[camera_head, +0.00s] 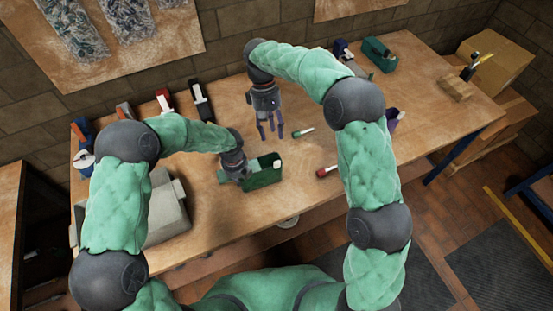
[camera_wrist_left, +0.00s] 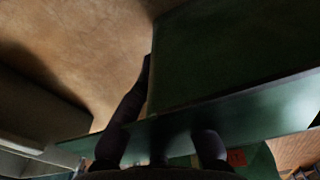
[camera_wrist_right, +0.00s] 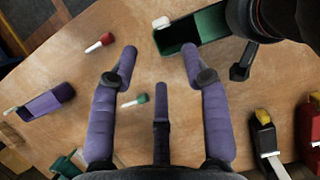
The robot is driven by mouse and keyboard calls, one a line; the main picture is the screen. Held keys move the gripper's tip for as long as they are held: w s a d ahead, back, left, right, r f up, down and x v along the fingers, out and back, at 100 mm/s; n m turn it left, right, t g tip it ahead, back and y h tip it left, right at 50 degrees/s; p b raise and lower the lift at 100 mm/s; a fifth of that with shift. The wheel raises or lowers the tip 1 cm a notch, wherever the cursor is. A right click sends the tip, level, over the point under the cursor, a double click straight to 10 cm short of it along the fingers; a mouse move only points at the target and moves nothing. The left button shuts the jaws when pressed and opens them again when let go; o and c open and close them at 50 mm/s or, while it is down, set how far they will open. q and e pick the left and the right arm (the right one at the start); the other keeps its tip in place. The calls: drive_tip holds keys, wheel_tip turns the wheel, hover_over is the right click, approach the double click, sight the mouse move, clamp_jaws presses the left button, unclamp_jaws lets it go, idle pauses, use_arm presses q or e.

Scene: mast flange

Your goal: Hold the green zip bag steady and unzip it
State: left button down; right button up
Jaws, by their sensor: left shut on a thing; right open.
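The green zip bag (camera_head: 264,180) lies near the table's front edge, with a small white tab (camera_head: 277,163) at its right end. My left gripper (camera_head: 243,175) is shut on the bag's left part. In the left wrist view the bag's dark green side (camera_wrist_left: 235,55) fills the upper right, with my fingers against its lower edge. My right gripper (camera_head: 272,133) is open and empty, above the table behind the bag and apart from it. In the right wrist view the bag (camera_wrist_right: 212,22) shows a dark face and the white tab (camera_wrist_right: 161,22). I cannot tell how far its zip is open.
A green-capped marker (camera_head: 303,132) and a red-capped one (camera_head: 327,171) lie to the right. A grey tray (camera_head: 170,215) stands at the left. A purple bag (camera_wrist_right: 47,102) lies at the right side of the table.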

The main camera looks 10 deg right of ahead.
sight(277, 164)
drive_tip(key=shift+m, duration=0.8)
drive_tip(key=x, duration=1.2)
drive_tip(key=shift+s, duration=0.1)
drive_tip(key=shift+r, duration=0.1)
clamp_jaws()
